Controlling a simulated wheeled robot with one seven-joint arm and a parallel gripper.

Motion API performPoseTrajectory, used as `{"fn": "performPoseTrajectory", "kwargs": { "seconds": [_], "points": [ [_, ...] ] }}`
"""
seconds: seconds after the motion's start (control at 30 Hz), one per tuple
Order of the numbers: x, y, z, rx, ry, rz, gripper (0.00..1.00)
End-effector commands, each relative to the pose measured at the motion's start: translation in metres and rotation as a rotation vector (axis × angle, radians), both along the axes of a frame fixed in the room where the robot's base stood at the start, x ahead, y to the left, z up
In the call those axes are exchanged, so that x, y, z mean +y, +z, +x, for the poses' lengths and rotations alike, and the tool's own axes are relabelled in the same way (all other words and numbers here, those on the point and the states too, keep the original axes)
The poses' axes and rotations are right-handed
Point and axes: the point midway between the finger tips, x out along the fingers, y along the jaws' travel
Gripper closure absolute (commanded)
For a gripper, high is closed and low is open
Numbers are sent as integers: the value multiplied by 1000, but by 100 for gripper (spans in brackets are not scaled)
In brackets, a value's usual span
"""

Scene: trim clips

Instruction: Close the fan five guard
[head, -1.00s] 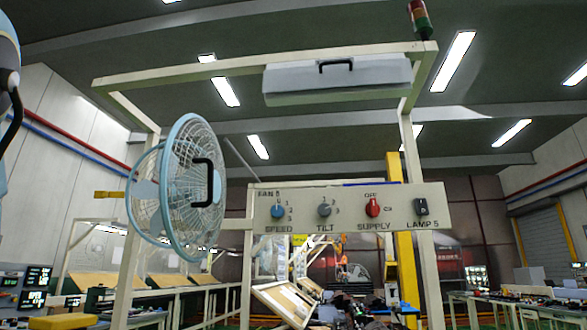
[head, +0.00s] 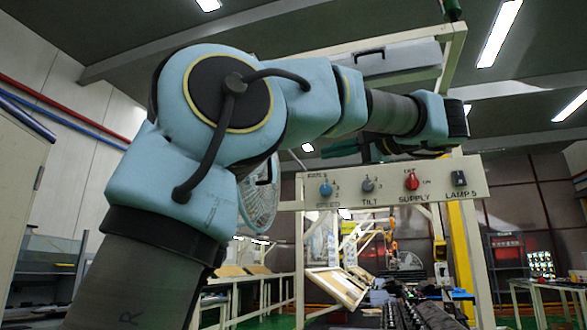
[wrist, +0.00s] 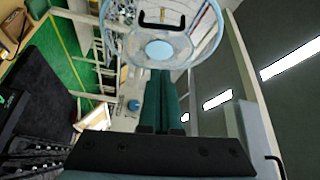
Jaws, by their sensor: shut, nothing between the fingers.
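The fan five guard (head: 258,200) is a light-blue round wire cage with a black bar handle (head: 265,172). In the head view my arm hides its left part and the rest of the fan. In the wrist view the guard (wrist: 205,38) fills the top middle, with the black handle (wrist: 162,24) near the top edge and a pale blue disc below it. My gripper (wrist: 160,74) has its green fingers together and empty, pointing at the guard, with the handle beyond the tips. Contact with the guard cannot be told. How far the guard stands open is hidden.
The FAN 5 panel (head: 395,187) with speed, tilt and supply knobs and a lamp switch is right of the guard, below my forearm. A cream frame (head: 462,75) carries a grey box (head: 395,62) above. Benches (head: 255,285) stand behind.

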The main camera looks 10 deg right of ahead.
Motion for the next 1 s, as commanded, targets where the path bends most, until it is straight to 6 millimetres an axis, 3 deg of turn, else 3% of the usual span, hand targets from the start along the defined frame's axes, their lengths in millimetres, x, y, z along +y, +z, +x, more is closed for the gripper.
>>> {"fn": "performPoseTrajectory", "kwargs": {
  "seconds": [0.17,0.57,0.73,1.0],
  "points": [
    [12,7,14,-9,9,-2,100],
    [55,16,82,-7,9,-1,100],
    [80,13,86,-7,6,-2,100],
    [92,9,90,-6,3,-2,100]
  ]
}}
